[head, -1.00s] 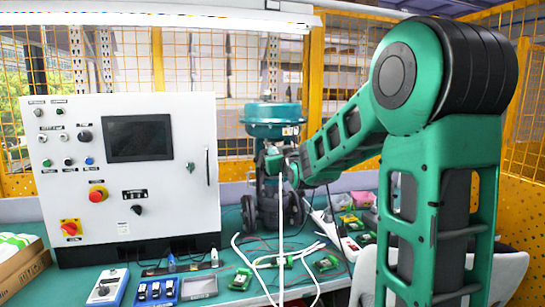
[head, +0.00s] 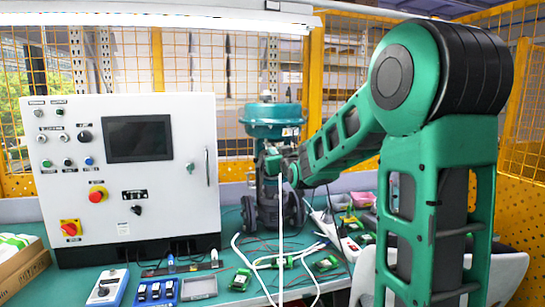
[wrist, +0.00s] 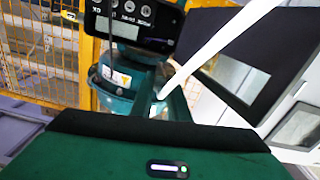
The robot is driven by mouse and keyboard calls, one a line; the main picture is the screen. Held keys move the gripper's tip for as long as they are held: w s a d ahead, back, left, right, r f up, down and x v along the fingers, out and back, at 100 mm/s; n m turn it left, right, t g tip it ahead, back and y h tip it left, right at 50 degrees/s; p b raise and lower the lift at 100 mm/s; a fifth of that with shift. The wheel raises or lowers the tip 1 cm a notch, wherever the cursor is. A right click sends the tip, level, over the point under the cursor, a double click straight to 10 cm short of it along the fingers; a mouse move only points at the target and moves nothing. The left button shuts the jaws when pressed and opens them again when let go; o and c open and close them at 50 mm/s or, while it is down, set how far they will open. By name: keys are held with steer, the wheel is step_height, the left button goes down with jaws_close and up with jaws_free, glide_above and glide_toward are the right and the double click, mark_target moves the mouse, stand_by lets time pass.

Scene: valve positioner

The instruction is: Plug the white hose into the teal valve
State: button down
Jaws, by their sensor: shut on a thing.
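The teal valve (head: 272,121) stands upright at the back of the bench, with a dark body below its round teal top. My gripper (head: 279,163) is at the front of the valve, just below that top, and is shut on the white hose (head: 281,225). The hose hangs straight down from it in the head view. In the wrist view the hose (wrist: 213,43) runs diagonally from the upper right to the teal valve (wrist: 112,91) area. The fingertips and the valve's port are too small or hidden, so I cannot tell whether the hose end touches the port.
A white control cabinet (head: 127,213) with a dark screen stands left of the valve. Green modules (head: 242,279), loose cables and a white power strip (head: 350,246) lie on the bench. Blue-based parts (head: 107,288) sit at the front left. Yellow mesh fencing (head: 517,130) encloses the place.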

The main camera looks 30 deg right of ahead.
steer(key=shift+w, duration=0.35)
stand_by(0.5)
steer(key=c, duration=1.6)
jaws_free()
steer(key=v, duration=1)
steer(key=shift+s, duration=0.35)
steer(key=shift+f, duration=0.1)
